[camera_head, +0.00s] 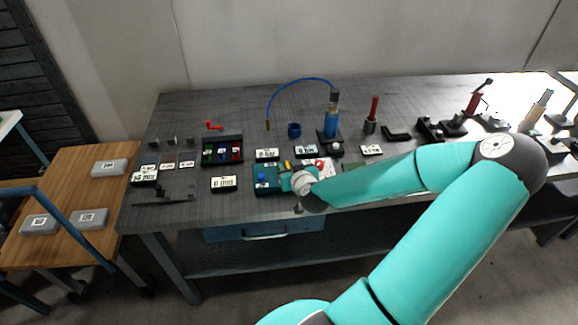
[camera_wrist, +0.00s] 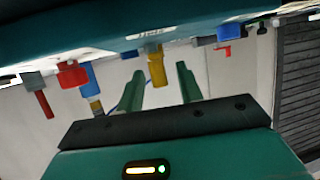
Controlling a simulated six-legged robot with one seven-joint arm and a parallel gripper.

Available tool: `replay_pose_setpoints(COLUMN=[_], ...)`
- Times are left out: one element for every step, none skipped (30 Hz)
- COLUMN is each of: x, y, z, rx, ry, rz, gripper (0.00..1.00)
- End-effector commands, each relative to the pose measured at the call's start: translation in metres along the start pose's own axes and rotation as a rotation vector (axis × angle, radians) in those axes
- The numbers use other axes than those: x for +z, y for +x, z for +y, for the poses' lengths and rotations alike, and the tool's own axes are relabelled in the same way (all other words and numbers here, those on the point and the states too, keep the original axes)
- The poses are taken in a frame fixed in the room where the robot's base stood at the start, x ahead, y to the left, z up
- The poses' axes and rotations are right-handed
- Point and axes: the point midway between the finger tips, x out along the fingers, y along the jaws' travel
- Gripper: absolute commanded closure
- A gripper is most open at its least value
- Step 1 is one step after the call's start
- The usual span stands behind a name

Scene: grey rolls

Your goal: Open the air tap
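My gripper (camera_head: 287,179) is at the teal box (camera_head: 265,189) near the front edge of the bench in the head view; the wrist partly hides the box. A blue knob (camera_head: 262,177) and a small yellow part (camera_head: 287,164) show there. In the wrist view, which looks upside down, my gripper's two green fingers (camera_wrist: 160,74) are apart. A yellow peg-like part (camera_wrist: 157,68) appears between their tips, with no clear contact. It juts from a labelled teal surface (camera_wrist: 190,18). I cannot tell for certain which part is the air tap.
A blue hose (camera_head: 290,84) arches behind, near a blue cylinder (camera_head: 331,122). A tray of coloured parts (camera_head: 222,137) and label plates lie left on the grey bench (camera_head: 180,110). Red-handled tools (camera_head: 373,112) stand right. In the wrist view, red (camera_wrist: 72,74) and blue (camera_wrist: 89,78) parts show nearby.

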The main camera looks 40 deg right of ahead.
Motion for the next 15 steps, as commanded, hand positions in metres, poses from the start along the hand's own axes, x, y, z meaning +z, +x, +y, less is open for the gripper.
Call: replay_pose_setpoints(x=[0.0001, 0.0001, 0.0001, 0.0001, 0.0000, 0.0000, 0.0000, -0.0001, -0.0001, -0.0002, -0.0002, -0.0003, -0.0003, -0.0004, -0.0004], y=[-0.0002, -0.0002, -0.0002, -0.0001, -0.0001, 0.0000, 0.0001, 0.0002, 0.0003, 0.0005, 0.0006, 0.0008, 0.0009, 0.0010, 0.0012], z=[0.0002, 0.0002, 0.0002, 0.0001, 0.0001, 0.0001, 0.0001, 0.0000, 0.0000, 0.0000, 0.0000, 0.0000, -0.0001, -0.0002, -0.0003], rx=[0.000, 0.000, 0.000, 0.000, 0.000, 0.000, 0.000, 0.000, 0.000, 0.000, 0.000, 0.000, 0.000, 0.000, 0.001], ry=[0.000, 0.000, 0.000, 0.000, 0.000, 0.000, 0.000, 0.000, 0.000, 0.000, 0.000, 0.000, 0.000, 0.000, 0.000], rz=[0.000, 0.000, 0.000, 0.000, 0.000, 0.000, 0.000, 0.000, 0.000, 0.000, 0.000, 0.000, 0.000, 0.000, 0.000], gripper=[0.64, 0.64, 0.72, 0.78, 0.83, 0.91, 0.97, 1.00, 1.00, 1.00, 1.00, 1.00, 1.00, 1.00, 1.00])
